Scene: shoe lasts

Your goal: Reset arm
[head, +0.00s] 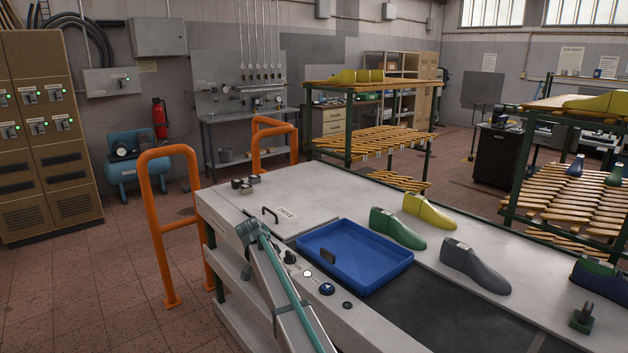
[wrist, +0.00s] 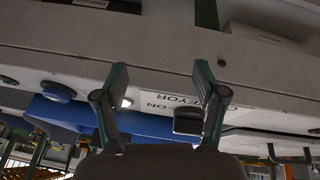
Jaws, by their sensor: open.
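My gripper (wrist: 162,68) is open and empty in the wrist view, its two teal-and-dark fingers spread apart. Beyond the fingers are the pale conveyor bench (wrist: 60,40), a partly hidden conveyor label (wrist: 165,100) and the blue tray (wrist: 160,126). In the head view a green shoe last (head: 397,228), a yellow last (head: 429,211) and a grey last (head: 475,266) stand on the bench, apart from each other.
Buttons (head: 326,289) and a dark knob (head: 290,257) sit on the bench's near edge. A blue-and-green last (head: 598,278) is at the right edge, near a small green post (head: 582,317). Orange rails (head: 155,225) stand left. Slatted racks (head: 375,138) stand behind.

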